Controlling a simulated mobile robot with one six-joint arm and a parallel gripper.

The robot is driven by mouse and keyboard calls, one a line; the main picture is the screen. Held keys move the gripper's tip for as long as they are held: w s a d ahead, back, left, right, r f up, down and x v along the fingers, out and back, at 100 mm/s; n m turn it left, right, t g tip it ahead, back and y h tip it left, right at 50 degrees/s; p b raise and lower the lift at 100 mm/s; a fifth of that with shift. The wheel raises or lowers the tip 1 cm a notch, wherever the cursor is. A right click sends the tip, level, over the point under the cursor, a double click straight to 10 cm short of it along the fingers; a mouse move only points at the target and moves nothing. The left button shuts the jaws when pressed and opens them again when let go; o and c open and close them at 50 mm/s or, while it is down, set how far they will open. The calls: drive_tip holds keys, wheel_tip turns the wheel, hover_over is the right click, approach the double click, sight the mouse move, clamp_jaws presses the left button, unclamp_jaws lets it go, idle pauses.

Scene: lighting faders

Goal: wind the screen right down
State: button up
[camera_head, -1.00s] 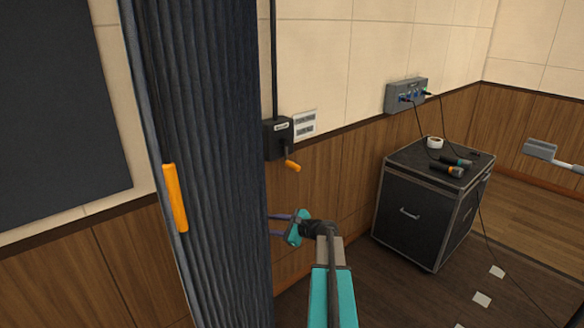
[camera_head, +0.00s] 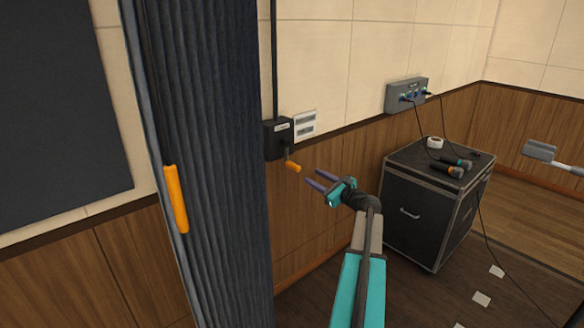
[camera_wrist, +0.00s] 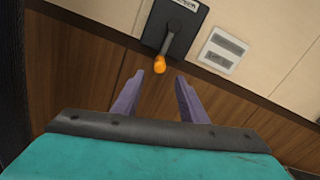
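A black winch box (camera_head: 278,139) is fixed to the wall, with a dark pole running up from it. Its crank has an orange handle (camera_head: 293,166) that points down and to the right. In the wrist view the orange handle (camera_wrist: 159,64) shows ahead, just beyond and between my fingertips, below the box (camera_wrist: 176,27). My gripper (camera_head: 313,178) is open and empty, a little right of and below the handle in the head view; it also shows in the wrist view (camera_wrist: 160,82). I cannot make out the screen itself for certain.
A dark pleated curtain (camera_head: 205,120) with an orange pull (camera_head: 176,199) hangs left of the winch. A black case (camera_head: 408,223) with microphones stands at right, below a grey socket box (camera_head: 406,94).

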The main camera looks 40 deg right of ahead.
sight(287, 163)
drive_tip(key=w+p, duration=0.1)
drive_tip(key=w, duration=0.3)
drive_tip(key=w+p, duration=0.1)
drive_tip(key=w, duration=0.4)
drive_tip(key=w+d+p, duration=0.1)
drive_tip(key=w, duration=0.3)
drive_tip(key=shift+w, duration=0.3)
clamp_jaws()
drive_tip(key=shift+a, duration=0.15)
